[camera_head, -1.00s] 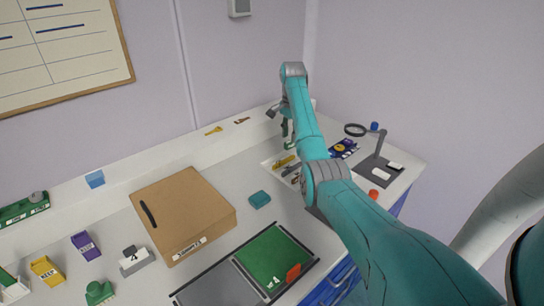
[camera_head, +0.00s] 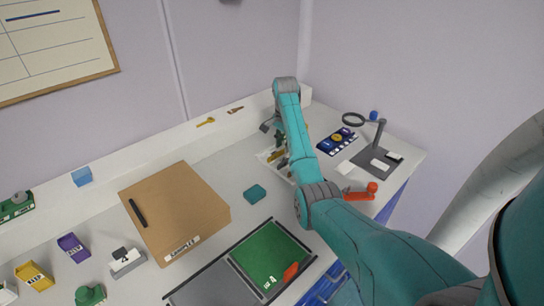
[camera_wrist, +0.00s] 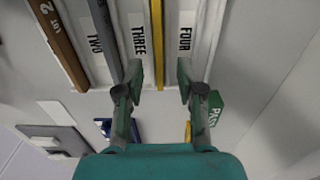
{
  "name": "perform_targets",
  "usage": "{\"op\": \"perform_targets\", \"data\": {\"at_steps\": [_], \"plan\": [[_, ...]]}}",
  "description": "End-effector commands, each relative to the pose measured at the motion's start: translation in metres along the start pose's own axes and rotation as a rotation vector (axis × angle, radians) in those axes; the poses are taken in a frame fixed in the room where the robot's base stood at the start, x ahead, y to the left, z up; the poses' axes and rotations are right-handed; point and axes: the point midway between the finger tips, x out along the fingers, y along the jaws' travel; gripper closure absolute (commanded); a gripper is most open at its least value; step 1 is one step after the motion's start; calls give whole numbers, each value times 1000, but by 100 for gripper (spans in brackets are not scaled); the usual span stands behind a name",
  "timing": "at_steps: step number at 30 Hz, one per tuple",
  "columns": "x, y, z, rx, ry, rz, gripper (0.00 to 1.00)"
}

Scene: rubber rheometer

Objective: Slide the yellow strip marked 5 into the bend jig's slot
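My gripper (camera_wrist: 160,78) is open in the wrist view, with its fingertips on either side of a yellow strip (camera_wrist: 157,40). This strip lies in a pale tray (camera_wrist: 206,30) between the labels THREE and FOUR. No number 5 can be read on the strip. In the head view, the gripper (camera_head: 280,140) is small and partly hidden by my arm, over the tray at the back of the bench. I cannot pick out the bend jig or its slot with certainty.
In the wrist view, a brown strip (camera_wrist: 58,40) and a grey strip (camera_wrist: 105,40) lie left of the yellow one, and a green PASS block (camera_wrist: 215,108) is near the right finger. In the head view, a magnifier stand (camera_head: 378,135) and a blue board (camera_head: 337,141) stand right of the tray.

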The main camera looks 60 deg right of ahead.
Motion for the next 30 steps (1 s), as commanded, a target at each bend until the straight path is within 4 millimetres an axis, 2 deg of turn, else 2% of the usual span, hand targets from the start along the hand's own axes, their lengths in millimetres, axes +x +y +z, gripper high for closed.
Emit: {"op": "perform_targets", "data": {"at_steps": [4, 12, 14, 17, 30], "plan": [[14, 3, 1, 4, -1, 1, 62], [16, 4, 1, 4, 0, 0, 62], [16, 4, 1, 4, 0, 0, 75], [16, 4, 1, 4, 0, 0, 100], [13, 3, 0, 3, 0, 0, 100]]}}
